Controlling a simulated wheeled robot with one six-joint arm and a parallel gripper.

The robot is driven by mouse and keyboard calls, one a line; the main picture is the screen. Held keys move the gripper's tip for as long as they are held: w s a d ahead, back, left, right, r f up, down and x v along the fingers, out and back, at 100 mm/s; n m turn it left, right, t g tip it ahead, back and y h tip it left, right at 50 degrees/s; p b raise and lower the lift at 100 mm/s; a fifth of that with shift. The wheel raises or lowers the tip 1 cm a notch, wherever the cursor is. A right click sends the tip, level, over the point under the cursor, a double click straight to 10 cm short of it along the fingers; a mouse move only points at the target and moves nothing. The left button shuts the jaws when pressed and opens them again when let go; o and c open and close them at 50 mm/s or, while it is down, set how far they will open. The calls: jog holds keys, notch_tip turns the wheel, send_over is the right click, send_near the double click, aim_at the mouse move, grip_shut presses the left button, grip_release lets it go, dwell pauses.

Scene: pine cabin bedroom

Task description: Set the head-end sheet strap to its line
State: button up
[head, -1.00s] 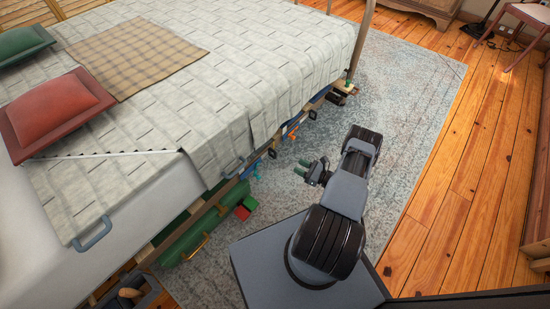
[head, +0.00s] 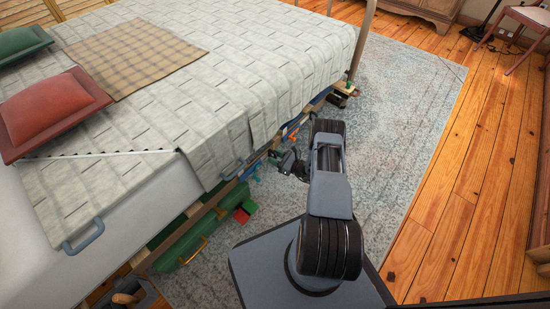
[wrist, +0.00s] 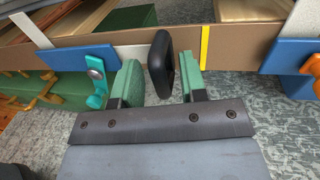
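A black upright tab (wrist: 161,64) stands on the brown bed rail (wrist: 235,47) in the wrist view, with a pale patch behind it. I take it for the strap's slider, though no label shows. A yellow line (wrist: 204,47) crosses the rail to its right, a short way off. My gripper (wrist: 160,80) is open, its two green fingers on either side of the tab. Gaps show between the tab and both fingers. In the head view my gripper (head: 290,163) is at the bed's near side, partly hidden by my arm.
A teal hook (wrist: 96,88) on a blue plate is close to the left finger. An orange hook (wrist: 312,68) on another blue plate is at right.

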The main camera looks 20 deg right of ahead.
jog(key=shift+c, duration=0.3)
grip_shut()
jog(key=d+b, duration=0.1)
jog(key=w+d+b, duration=0.1)
jog(key=d, duration=0.1)
jog(key=shift+w+d+f, duration=0.15)
jog(key=shift+w+d, duration=0.05)
jog(key=shift+d, duration=0.1)
jog(key=shift+w+a, duration=0.1)
jog(key=shift+a, duration=0.15)
jog(key=shift+o, duration=0.3)
grip_release()
jog(key=shift+d, duration=0.15)
jog(key=shift+d, duration=0.1)
